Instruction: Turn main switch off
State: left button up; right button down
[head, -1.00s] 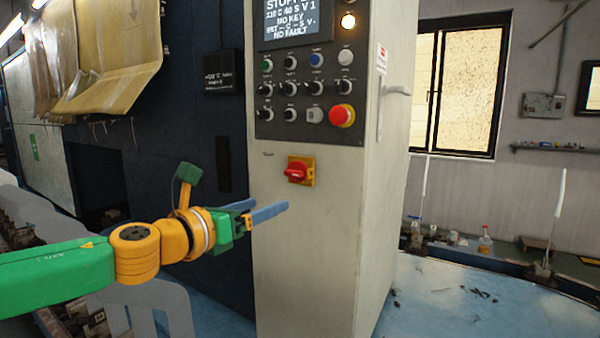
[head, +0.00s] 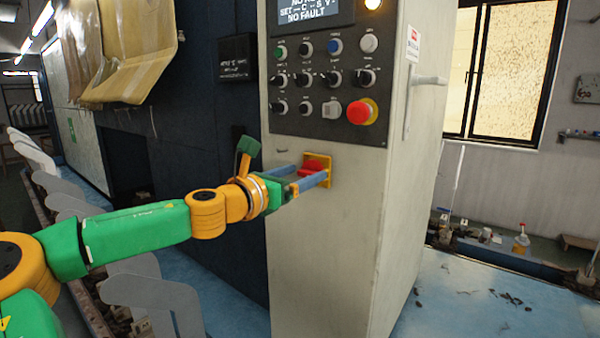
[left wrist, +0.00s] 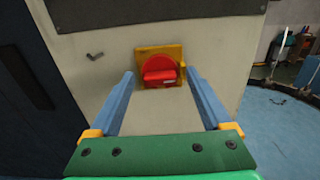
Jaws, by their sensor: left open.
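The main switch is a red rotary knob (head: 309,168) on a square yellow plate (head: 326,161) on the front of the pale cabinet. In the left wrist view the red knob (left wrist: 160,76) sits ahead, its grip bar lying roughly level, with the yellow plate (left wrist: 171,52) behind it. My left gripper (head: 312,173) is open, its two blue fingers reaching toward the plate on either side of the knob. The left wrist view shows the left gripper (left wrist: 160,74) with a gap between each finger and the knob. My right gripper is not in view.
A dark control panel (head: 335,123) with several buttons and knobs and a red emergency stop button (head: 360,112) is above the switch. A handle (head: 428,80) sticks out from the cabinet's right side.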

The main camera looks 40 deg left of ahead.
pick_arm(q)
grip_shut()
jog(key=shift+n, duration=0.4)
jog(key=n+p, duration=0.1)
jog(key=n, duration=0.2)
jog(key=shift+a+r, duration=0.1)
jog(key=n, duration=0.5)
jog(key=shift+a+p, duration=0.1)
jog(key=shift+p, duration=0.25)
jog(key=n, duration=0.4)
jog(key=shift+s+f+n, duration=0.1)
jog(key=shift+f+n, duration=0.1)
jog(key=shift+n, duration=0.2)
jog(key=n, duration=0.4)
jog(key=shift+f, duration=0.1)
jog(key=shift+a+n, duration=0.1)
jog(key=shift+n, duration=0.2)
